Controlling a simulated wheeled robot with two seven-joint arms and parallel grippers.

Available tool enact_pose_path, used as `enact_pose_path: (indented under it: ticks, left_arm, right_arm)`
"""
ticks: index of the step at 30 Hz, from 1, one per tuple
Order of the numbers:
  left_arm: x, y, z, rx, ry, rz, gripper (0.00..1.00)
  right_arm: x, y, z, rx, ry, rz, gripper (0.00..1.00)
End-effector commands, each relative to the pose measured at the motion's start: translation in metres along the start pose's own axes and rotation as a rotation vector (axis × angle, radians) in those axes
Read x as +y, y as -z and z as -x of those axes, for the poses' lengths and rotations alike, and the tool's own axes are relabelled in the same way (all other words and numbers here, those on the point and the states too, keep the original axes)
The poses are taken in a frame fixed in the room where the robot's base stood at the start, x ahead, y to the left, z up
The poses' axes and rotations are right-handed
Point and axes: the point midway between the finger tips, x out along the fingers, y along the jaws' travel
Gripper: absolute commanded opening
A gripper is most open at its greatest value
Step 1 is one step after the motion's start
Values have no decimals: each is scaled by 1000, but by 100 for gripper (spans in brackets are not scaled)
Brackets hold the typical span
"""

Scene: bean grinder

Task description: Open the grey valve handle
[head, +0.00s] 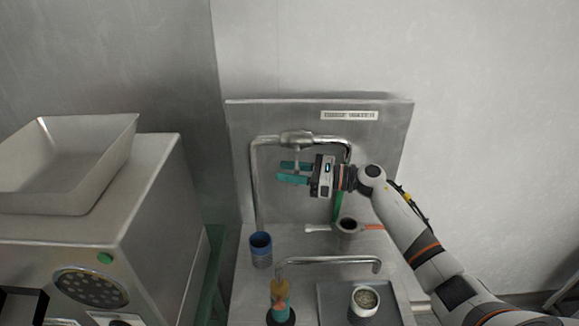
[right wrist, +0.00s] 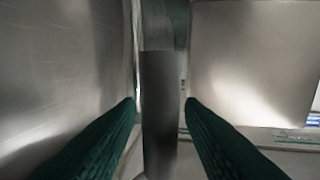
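The grey valve handle (head: 296,155) hangs below the valve body (head: 297,138) on the metal pipe at the back panel. My right gripper (head: 281,171) is at the handle, its teal fingers pointing left in the head view. In the right wrist view, the handle shows as an upright grey bar (right wrist: 160,110) between the two green fingers. The fingers are apart, with a small gap visible on each side of the bar. The handle's lower part is largely hidden by the gripper in the head view. My left gripper is not in view.
A blue cup (head: 260,249) stands below left of the pipe. A white cup (head: 364,300) sits on a tray (head: 329,293). A large grinder (head: 150,200) fills the left.

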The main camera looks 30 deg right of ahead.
Motion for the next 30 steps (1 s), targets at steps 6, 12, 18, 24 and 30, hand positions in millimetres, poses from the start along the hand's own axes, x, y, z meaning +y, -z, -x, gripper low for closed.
enact_pose_path:
  ticks: [6, 12, 18, 24, 30]
  left_arm:
    - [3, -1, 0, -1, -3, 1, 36]
    - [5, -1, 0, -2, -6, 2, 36]
    - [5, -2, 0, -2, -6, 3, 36]
    - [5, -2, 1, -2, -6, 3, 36]
    - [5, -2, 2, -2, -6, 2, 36]
  right_arm:
    - [0, 0, -2, 0, 0, 0, 35]
    - [0, 0, -2, 0, 0, -1, 15]
    - [0, 0, -2, 0, 0, -1, 0]
    - [0, 0, -1, -4, 0, 0, 0]
    - [1, 0, 2, -51, -1, 11, 0]
